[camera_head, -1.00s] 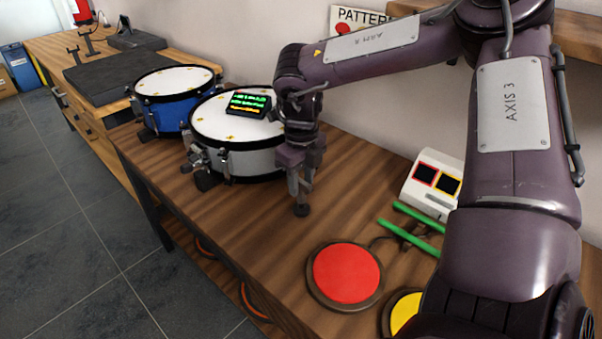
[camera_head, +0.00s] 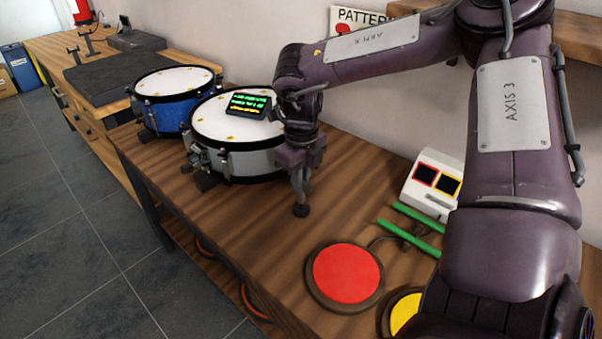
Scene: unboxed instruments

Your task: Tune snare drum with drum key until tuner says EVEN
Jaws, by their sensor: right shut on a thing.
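A silver-white snare drum (camera_head: 258,163) with a pale head stands on the wooden bench. A small black tuner (camera_head: 248,106) lies on its head, with green and orange lines on its screen too small to read. My right gripper (camera_head: 300,190) points down just right of the drum, over the bench. It is shut on a small dark thing with a rounded lower end, probably the drum key (camera_head: 301,210). The gripper's wrist hides part of the drum's right side. My left gripper is not in view.
A blue drum (camera_head: 172,117) stands behind left. Right of my gripper are a red pad (camera_head: 346,273), a yellow pad (camera_head: 402,312), green sticks (camera_head: 410,238) and a white box (camera_head: 432,180) with two dark windows. Bare bench lies in front of the drum.

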